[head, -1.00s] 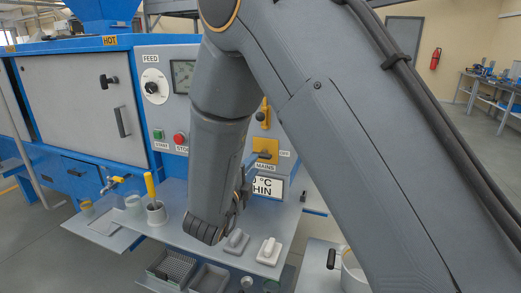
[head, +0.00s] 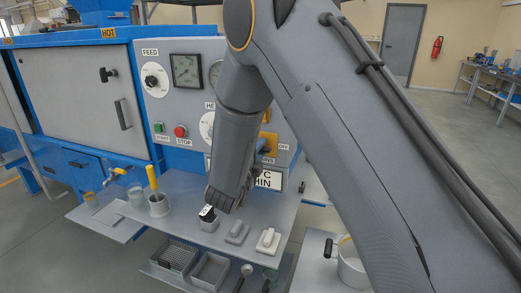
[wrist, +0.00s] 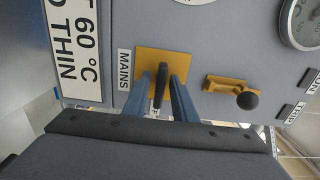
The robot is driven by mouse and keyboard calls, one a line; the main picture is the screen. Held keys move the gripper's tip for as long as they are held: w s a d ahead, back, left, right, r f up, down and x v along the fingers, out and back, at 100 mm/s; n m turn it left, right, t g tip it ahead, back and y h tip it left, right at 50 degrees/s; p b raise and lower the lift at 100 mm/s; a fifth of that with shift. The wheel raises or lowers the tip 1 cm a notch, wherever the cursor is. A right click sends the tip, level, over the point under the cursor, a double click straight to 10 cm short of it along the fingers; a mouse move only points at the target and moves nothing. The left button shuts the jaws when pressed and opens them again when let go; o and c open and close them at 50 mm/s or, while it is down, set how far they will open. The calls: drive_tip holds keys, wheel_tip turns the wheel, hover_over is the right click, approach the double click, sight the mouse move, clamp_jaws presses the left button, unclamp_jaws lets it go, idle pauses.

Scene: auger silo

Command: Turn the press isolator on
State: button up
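The isolator appears to be the yellow plate (wrist: 145,62) with a black handle (wrist: 161,86), beside a MAINS label. The yellow plate (head: 271,137) also shows in the head view, partly hidden by my arm. In the wrist view my gripper's (wrist: 163,84) two blue fingers stand on either side of the black handle, with narrow gaps seeming to show, so it looks open around it. The handle's lower end runs toward my palm. In the head view only a bit of the blue gripper (head: 262,150) shows behind my arm.
A yellow lever with a black knob (wrist: 246,101) sits close by, near a TRIP label. A 60 °C sign (wrist: 75,45) is on the other side. A pot (head: 352,265) stands at right.

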clamp_jaws()
